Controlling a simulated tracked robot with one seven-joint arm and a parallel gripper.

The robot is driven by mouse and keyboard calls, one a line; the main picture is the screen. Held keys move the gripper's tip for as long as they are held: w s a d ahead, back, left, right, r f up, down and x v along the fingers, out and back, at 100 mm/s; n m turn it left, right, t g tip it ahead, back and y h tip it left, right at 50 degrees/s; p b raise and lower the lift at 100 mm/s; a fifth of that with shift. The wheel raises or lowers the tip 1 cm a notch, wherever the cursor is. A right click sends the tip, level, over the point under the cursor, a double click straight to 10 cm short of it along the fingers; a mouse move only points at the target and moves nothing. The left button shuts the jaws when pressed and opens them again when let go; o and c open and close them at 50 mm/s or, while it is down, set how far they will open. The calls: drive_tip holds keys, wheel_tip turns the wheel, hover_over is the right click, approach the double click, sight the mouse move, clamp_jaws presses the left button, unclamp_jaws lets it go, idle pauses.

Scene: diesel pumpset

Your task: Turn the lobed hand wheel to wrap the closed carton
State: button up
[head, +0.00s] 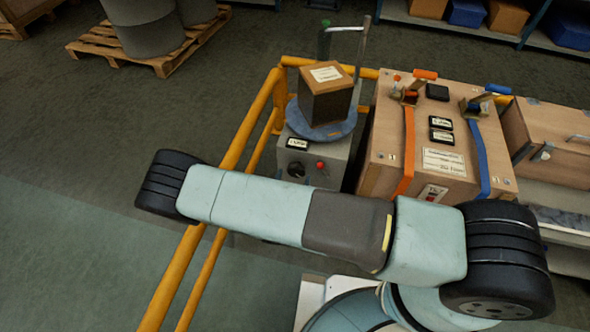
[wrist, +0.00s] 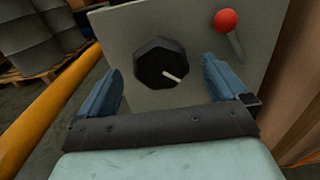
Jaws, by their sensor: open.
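The lobed hand wheel (wrist: 161,63) is a black knob with a pale pointer on the grey front panel of the wrapping machine (head: 336,160). It also shows in the head view (head: 296,169), just above my arm. The closed carton (head: 327,95) is brown with a white label and sits upright on the blue round turntable (head: 309,128). In the wrist view my gripper (wrist: 163,80) is open, with one blue finger on each side of the wheel. The fingers appear apart from the wheel. The head view does not show my gripper's fingers.
A red-knobbed lever (wrist: 226,20) is to the right of the wheel. Yellow rails (head: 245,125) run along the left. A large wooden crate (head: 450,130) with orange and blue straps stands close on the right. A pallet with drums (head: 150,50) is at the back left.

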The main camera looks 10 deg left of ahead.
sight(295, 172)
drive_tip(key=shift+w+d, duration=0.2)
drive_tip(key=shift+w, duration=2.05)
drive_tip(key=shift+c, duration=0.4)
